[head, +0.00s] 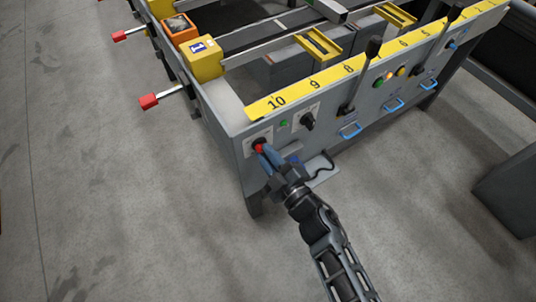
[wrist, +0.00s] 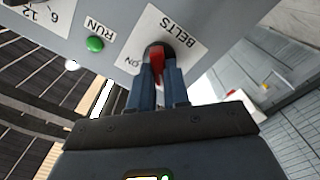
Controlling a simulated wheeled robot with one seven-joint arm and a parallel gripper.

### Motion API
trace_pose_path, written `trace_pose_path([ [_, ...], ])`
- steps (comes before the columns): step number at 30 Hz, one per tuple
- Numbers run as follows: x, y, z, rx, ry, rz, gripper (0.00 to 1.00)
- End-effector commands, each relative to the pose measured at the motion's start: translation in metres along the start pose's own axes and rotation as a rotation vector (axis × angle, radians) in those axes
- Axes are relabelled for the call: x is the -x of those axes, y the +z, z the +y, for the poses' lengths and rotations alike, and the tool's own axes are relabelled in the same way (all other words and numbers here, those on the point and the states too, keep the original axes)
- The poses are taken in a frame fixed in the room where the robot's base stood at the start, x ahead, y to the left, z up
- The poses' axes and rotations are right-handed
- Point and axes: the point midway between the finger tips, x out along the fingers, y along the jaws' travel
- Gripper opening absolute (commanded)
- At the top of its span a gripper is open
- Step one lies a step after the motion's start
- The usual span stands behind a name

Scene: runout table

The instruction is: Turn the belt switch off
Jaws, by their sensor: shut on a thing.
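The belt switch (wrist: 157,66) is a red handle on a dark round base, on a white plate marked BELTS, with ON legible at one side. In the head view the red switch (head: 259,148) is at the left end of the machine's grey front panel. My gripper (wrist: 158,80) is shut on the red handle, with a blue finger on each side of it. In the head view my gripper (head: 264,152) reaches the panel from below right. The fingers cover part of the handle, and the OFF mark is not visible.
A green RUN button (wrist: 95,44) is beside the switch plate. A black knob (head: 307,121), a tall black lever (head: 373,50) and blue handles (head: 350,130) are farther right on the panel. Yellow and orange boxes (head: 205,59) stand behind. The floor at left is clear.

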Motion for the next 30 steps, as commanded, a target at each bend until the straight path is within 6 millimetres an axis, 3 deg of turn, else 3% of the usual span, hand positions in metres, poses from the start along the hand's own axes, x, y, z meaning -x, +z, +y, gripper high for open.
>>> trace_pose_path([
  [2,0.0,0.0,0.0,0.002,-0.001,-0.001,0.0],
  [3,0.0,0.0,0.0,0.002,-0.001,-0.001,0.19],
  [10,0.0,0.0,0.0,0.001,-0.001,0.0,0.41],
  [20,0.006,0.0,-0.001,0.0,-0.001,-0.001,0.41],
  [30,0.058,0.0,-0.001,0.001,-0.002,-0.002,0.41],
])
